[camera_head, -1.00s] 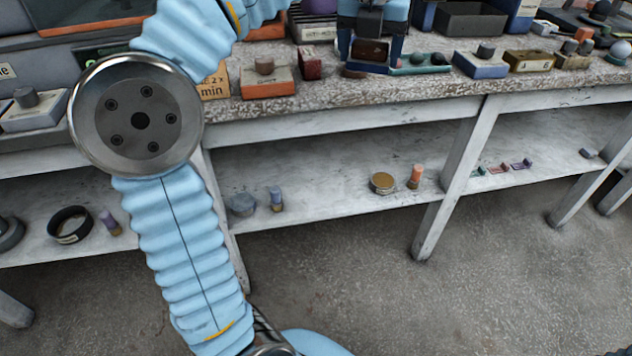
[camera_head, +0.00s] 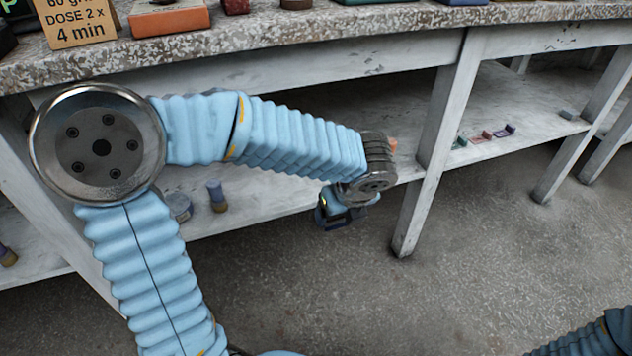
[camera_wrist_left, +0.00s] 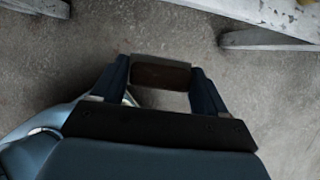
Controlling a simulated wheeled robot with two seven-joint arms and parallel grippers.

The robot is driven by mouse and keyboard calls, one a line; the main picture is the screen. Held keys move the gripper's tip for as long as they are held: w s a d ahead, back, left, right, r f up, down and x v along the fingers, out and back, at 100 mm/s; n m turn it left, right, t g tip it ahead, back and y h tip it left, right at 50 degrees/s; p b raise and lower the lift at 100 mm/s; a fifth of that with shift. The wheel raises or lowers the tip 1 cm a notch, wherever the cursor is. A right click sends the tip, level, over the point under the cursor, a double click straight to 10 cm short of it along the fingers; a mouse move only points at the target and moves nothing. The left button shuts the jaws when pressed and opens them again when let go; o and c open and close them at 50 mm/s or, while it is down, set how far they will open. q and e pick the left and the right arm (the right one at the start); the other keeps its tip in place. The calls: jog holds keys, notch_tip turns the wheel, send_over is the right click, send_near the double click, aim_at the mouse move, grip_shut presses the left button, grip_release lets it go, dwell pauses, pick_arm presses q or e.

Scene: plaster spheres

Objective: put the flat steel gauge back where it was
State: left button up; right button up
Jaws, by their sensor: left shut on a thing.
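My left gripper (camera_head: 334,218) hangs in front of the bench's lower shelf, over the floor, pointing down. In the left wrist view my left gripper (camera_wrist_left: 160,78) is shut on a flat plate with a pale grey edge and a dark brownish face, which I take to be the flat steel gauge (camera_wrist_left: 160,75). It spans the gap between the fingertips, with floor behind it. In the head view I cannot make the gauge out. My right gripper is not in view; only part of my right arm shows at bottom right.
The lower shelf (camera_head: 290,197) carries a blue-capped cylinder (camera_head: 217,196), a grey round piece (camera_head: 179,206) and several small coloured blocks (camera_head: 487,135). A bench leg (camera_head: 432,165) stands right of my gripper. The bench top (camera_head: 330,22) holds a sign (camera_head: 80,20) and an orange block (camera_head: 168,17).

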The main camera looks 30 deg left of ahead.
pick_arm(q)
send_near(311, 182)
jog(key=shift+w+a+f+b, duration=0.25)
jog(key=shift+w+f, duration=0.05)
jog(key=shift+f, duration=0.15)
jog(key=shift+w+a+f+b, duration=0.2)
jog(key=shift+w+a+f, duration=0.1)
jog(key=shift+f, duration=0.1)
jog(key=shift+w+a, duration=0.35)
jog(key=shift+a, duration=0.05)
notch_tip(311, 182, down, 4)
jog(key=shift+d+r+b, duration=0.1)
jog(key=shift+r+b, duration=0.05)
jog(key=shift+b, duration=0.7)
jog(key=shift+s+r, duration=0.1)
jog(key=o, duration=0.5)
jog(key=shift+f, duration=0.2)
jog(key=o, duration=0.4)
jog(key=shift+o, duration=0.2)
jog(key=shift+r, duration=0.15)
